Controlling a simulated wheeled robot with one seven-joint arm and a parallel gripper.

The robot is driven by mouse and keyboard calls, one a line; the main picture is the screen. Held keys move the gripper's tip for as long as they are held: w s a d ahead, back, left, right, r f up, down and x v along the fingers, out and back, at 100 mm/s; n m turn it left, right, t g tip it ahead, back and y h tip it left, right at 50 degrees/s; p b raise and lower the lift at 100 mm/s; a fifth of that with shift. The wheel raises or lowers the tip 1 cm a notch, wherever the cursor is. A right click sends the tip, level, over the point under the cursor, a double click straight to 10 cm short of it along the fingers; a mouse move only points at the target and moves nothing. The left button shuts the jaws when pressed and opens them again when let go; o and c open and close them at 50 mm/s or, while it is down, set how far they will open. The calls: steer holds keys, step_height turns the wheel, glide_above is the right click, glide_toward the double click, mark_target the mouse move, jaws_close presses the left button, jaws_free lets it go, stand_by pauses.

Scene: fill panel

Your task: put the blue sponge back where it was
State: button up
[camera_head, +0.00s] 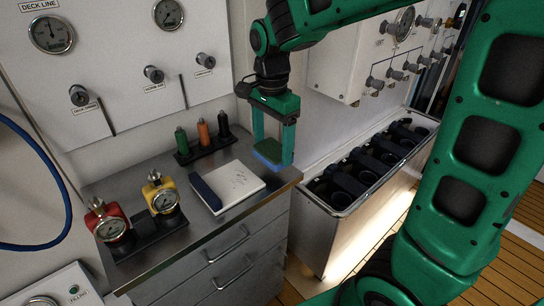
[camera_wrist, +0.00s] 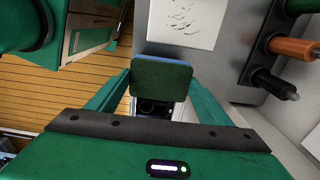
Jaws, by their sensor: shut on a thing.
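The blue sponge (camera_head: 270,152) has a dark green face and is held between the fingers of my gripper (camera_head: 275,146). In the head view it hangs above the right end of the steel counter (camera_head: 180,238), near its edge. In the wrist view the sponge (camera_wrist: 160,80) shows its green face with a blue rim at the top, between the two fingers of my gripper (camera_wrist: 158,92). The gripper is shut on it. The sponge hides part of what lies behind and below it. I cannot tell the exact height above the counter.
A white notepad (camera_head: 232,184) with a dark blue object (camera_head: 206,193) lies left of the sponge. A rack holds green, orange and black bottles (camera_head: 203,134) by the wall. Two gauges, red (camera_head: 108,222) and yellow (camera_head: 161,195), stand left. A bin of dark items (camera_head: 372,160) is right.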

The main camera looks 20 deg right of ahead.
mark_target(275, 148)
steer(key=shift+w+d+f, duration=0.15)
steer(key=shift+d+f, duration=0.25)
steer(key=shift+d, duration=0.05)
steer(key=shift+f, duration=1.9)
steer(key=o, duration=1)
steer(key=shift+c, duration=0.2)
step_height(275, 148, up, 12)
steer(key=shift+a+r, duration=0.1)
steer(key=s+d+f+n, duration=0.4)
steer(key=s+d, duration=0.4)
steer(key=s, duration=0.3)
steer(key=s+d+f+n, duration=0.4)
steer(key=s+d, duration=0.5)
steer(key=s, duration=0.3)
steer(key=shift+s+d+f, duration=0.2)
steer(key=shift+f, duration=0.6)
